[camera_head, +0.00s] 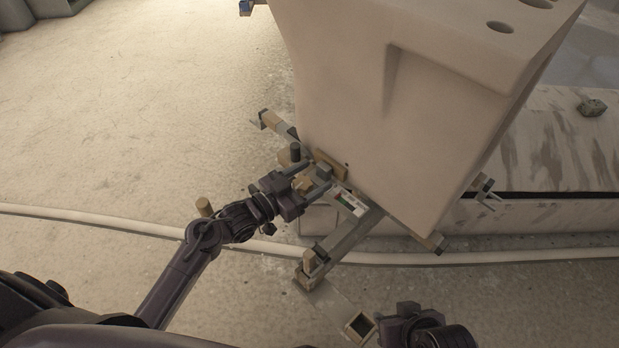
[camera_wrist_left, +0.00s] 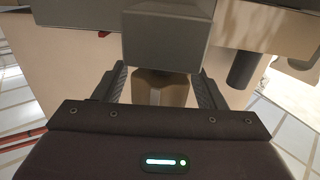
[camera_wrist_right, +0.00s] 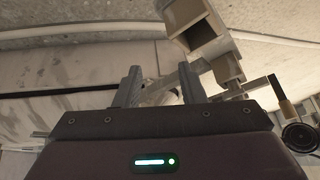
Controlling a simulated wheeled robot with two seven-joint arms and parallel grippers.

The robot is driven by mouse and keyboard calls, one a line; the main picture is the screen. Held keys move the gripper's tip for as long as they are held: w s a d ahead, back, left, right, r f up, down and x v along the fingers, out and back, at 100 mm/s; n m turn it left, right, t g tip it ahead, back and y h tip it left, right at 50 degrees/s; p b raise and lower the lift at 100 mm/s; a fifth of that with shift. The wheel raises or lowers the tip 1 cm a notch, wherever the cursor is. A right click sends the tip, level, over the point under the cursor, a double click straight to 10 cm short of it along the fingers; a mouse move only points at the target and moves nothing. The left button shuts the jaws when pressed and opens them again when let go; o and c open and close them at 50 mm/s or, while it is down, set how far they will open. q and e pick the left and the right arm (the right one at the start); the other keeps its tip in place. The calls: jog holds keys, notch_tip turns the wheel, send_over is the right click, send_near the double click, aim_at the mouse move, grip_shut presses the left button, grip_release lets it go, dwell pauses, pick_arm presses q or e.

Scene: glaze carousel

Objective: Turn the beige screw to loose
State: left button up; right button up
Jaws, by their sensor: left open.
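The beige screw (camera_wrist_left: 160,88) shows as a tan block between the two fingers of my left gripper (camera_wrist_left: 160,80) in the left wrist view. Those fingers stand apart on either side of it, with visible gaps. A grey block above hides its upper part. In the head view my left gripper (camera_head: 313,180) is at the metal frame below the big pale block, and a tan piece (camera_head: 303,184) shows between its fingers. My right gripper (camera_head: 392,322) is low at the bottom of the head view. Its fingers (camera_wrist_right: 160,85) are apart and empty in the right wrist view.
The big pale block (camera_head: 400,110) stands over the metal frame (camera_head: 350,235), whose arms stick out on several sides. A dark upright peg (camera_head: 295,152) stands close to my left gripper. A pale hose (camera_head: 120,225) crosses the floor.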

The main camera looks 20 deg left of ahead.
pick_arm(q)
jog(key=c, duration=1)
jog(key=shift+r+n+y+p, duration=0.1)
jog(key=shift+n+y+p, duration=0.25)
jog(key=shift+p, duration=0.2)
jog(key=n+t+y+p, duration=0.1)
jog(key=y, duration=0.1)
jog(key=n+t+y+p, duration=0.1)
jog(key=y, duration=0.1)
jog(key=n+y+p, duration=0.2)
jog(key=shift+w+a+t, duration=0.1)
jog(key=shift+a+t, duration=0.2)
jog(key=shift+t, duration=0.1)
jog(key=shift+a+n+y+p, duration=0.1)
jog(key=shift+n+y+p, duration=0.4)
jog(key=shift+y, duration=0.45)
jog(key=shift+a+n+y, duration=0.1)
jog(key=shift+n+y, duration=0.25)
jog(key=shift+y, duration=0.05)
jog(key=shift+a+n+y, duration=0.1)
jog(key=shift+n+y, duration=0.5)
jog(key=shift+y, duration=0.4)
pick_arm(e)
jog(key=s+d+m+g+h, duration=0.1)
jog(key=s+d+g+h, duration=0.1)
jog(key=d, duration=0.5)
jog(key=shift+g+h, duration=0.3)
jog(key=shift+g, duration=0.6)
jog(key=shift+s+f, duration=0.1)
jog(key=shift+f, duration=0.05)
